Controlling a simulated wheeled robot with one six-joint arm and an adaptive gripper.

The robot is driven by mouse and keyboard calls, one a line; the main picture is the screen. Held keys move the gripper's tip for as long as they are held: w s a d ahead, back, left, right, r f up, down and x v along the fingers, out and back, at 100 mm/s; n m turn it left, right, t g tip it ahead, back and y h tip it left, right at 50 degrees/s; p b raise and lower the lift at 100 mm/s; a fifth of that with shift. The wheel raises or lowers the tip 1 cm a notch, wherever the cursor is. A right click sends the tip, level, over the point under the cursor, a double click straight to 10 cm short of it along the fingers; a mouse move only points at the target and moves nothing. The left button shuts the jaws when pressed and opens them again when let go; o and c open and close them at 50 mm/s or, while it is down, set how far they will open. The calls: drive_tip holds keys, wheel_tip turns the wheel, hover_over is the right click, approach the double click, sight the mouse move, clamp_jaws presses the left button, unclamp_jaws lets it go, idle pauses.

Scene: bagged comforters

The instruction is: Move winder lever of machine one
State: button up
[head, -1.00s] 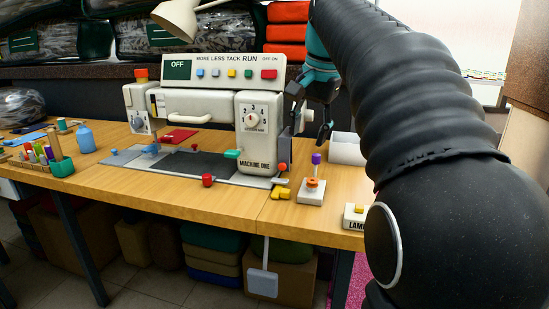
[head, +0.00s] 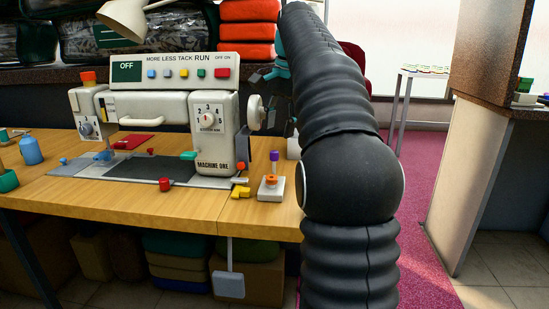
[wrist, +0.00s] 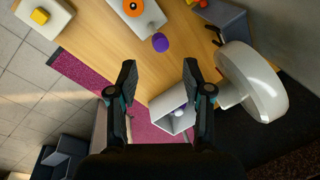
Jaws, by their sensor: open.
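Machine one (head: 212,145) is a cream sewing machine on the wooden table, with a dial, a display reading OFF and a nameplate. A round white handwheel (head: 255,113) sticks out on its right side; it also shows at right in the wrist view (wrist: 262,85). A small white block with an orange disc and purple knob (head: 274,156) stands to the right; the purple knob shows in the wrist view (wrist: 160,42). I cannot tell which part is the winder lever. My gripper (wrist: 158,82) is open and empty, beside the handwheel; my arm partly hides it in the head view.
A white open box (wrist: 170,108) lies below the fingertips in the wrist view. Yellow pieces (head: 240,192) and a red knob (head: 165,184) lie along the table front. Pink floor (head: 430,210) is open on the right, before a partition (head: 465,190).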

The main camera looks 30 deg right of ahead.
sight(274, 158)
drive_tip(key=f, duration=0.3)
drive_tip(key=w+f+b, duration=0.1)
drive_tip(key=f, duration=0.2)
drive_tip(key=f+b, duration=0.1)
drive_tip(key=f, duration=0.1)
drive_tip(key=shift+w+a+f, duration=0.25)
drive_tip(key=shift+a+f, duration=0.1)
drive_tip(key=shift+f, duration=0.05)
